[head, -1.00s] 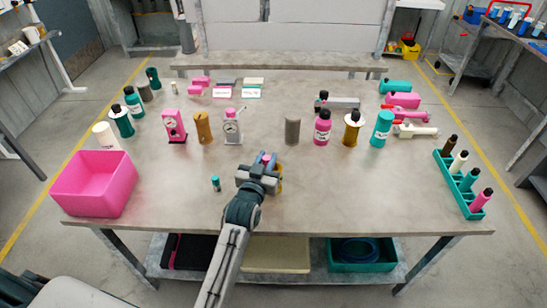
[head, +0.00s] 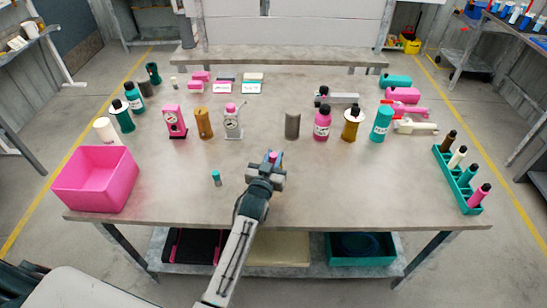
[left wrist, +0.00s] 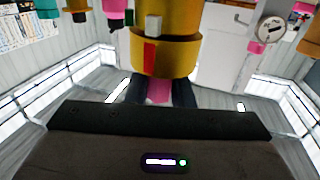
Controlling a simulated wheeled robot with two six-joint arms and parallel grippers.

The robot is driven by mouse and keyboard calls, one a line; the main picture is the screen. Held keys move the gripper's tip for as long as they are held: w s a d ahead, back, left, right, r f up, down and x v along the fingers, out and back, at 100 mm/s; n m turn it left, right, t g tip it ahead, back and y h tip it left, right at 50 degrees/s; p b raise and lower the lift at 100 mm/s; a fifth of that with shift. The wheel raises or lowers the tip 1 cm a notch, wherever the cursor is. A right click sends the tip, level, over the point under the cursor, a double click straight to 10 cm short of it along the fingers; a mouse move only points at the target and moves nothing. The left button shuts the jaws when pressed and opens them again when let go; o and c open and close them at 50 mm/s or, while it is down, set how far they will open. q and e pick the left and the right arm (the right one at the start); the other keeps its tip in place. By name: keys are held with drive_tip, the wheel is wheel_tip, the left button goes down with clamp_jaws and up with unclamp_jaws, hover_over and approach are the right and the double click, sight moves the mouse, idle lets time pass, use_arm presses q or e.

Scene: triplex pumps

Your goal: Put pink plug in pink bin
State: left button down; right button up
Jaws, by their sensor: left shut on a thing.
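The pink bin (head: 92,192) stands at the table's front left corner and looks empty. My left gripper (head: 271,160) is above the front middle of the table, well right of the bin. It is shut on the pink plug (head: 273,155), of which only a small pink part shows at the fingertips. In the left wrist view the pink plug (left wrist: 158,92) shows between the dark fingers. A large yellow cylindrical part (left wrist: 165,55) with a red patch is close beyond it; I cannot tell whether they touch. My right gripper is not in view.
A small teal plug (head: 216,177) stands between the bin and my gripper. A pink gauge unit (head: 174,121), a yellow-brown cylinder (head: 204,123) and several bottles stand farther back. A green rack (head: 462,181) is at the right. The front middle of the table is mostly clear.

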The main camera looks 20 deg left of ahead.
use_arm(q)
drive_tip(key=shift+f, duration=0.2)
drive_tip(key=c, duration=1.3)
unclamp_jaws()
drive_tip(key=shift+o, duration=0.2)
drive_tip(key=shift+r, duration=0.1)
